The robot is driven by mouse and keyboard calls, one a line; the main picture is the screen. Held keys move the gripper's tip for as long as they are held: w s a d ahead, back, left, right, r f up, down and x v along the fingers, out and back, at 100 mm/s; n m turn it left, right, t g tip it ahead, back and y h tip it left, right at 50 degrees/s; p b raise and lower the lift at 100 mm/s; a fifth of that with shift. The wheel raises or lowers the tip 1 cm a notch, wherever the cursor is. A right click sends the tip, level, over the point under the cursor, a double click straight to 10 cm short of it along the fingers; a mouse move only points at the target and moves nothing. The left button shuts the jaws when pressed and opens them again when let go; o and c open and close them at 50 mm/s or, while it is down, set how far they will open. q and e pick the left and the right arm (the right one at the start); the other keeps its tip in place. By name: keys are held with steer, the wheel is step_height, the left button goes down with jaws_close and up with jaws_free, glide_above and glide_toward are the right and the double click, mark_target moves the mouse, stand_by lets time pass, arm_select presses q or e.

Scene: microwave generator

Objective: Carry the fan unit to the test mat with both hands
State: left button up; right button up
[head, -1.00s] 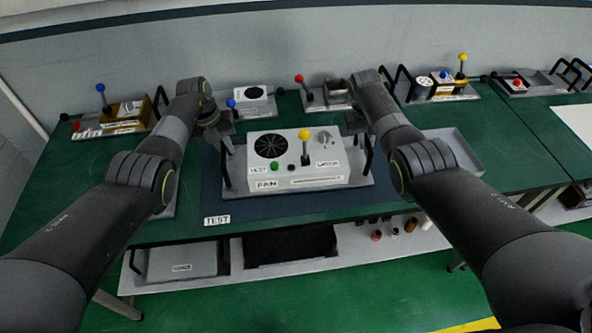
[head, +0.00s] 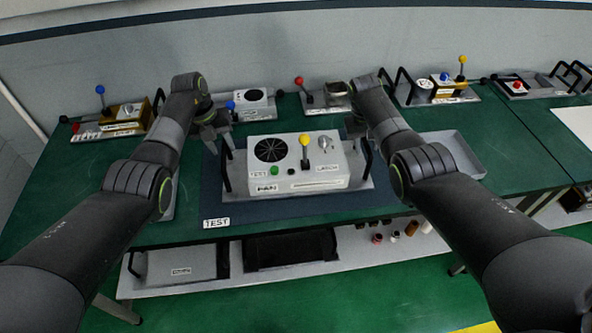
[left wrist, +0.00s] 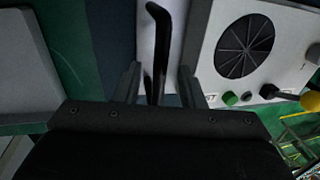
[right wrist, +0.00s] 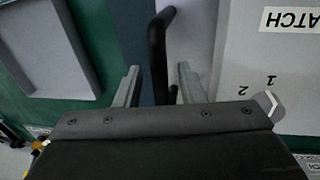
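The fan unit (head: 328,157), a white box with a round black grille and a yellow-knobbed lever, sits on a grey base plate with a black handle at each end. It stands over the dark blue test mat (head: 280,208), within its outline, and appears to rest on it. My left gripper (head: 212,132) is above the left handle; in the left wrist view its fingers (left wrist: 158,85) are apart, one each side of the handle, with gaps. My right gripper (head: 356,128) is at the right handle; in the right wrist view its fingers (right wrist: 158,85) are also apart on either side of it.
Behind stand a white unit with a blue lever (head: 250,101), a red-lever unit (head: 320,98) and a brass-coloured unit (head: 125,115). A grey tray (head: 455,152) lies right of the mat. A lower shelf (head: 345,245) holds a grey case and small parts.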

steer(key=shift+a+r, duration=0.1)
steer(key=shift+r, duration=0.45)
arm_select(q)
step_height(320, 180, up, 9)
steer(key=a, duration=0.2)
steer(key=shift+r, duration=0.2)
arm_select(e)
step_height(320, 180, up, 11)
steer(key=a, duration=0.2)
steer(key=shift+f, duration=0.15)
arm_select(q)
steer(key=shift+s, duration=0.15)
arm_select(e)
steer(key=shift+s, duration=0.1)
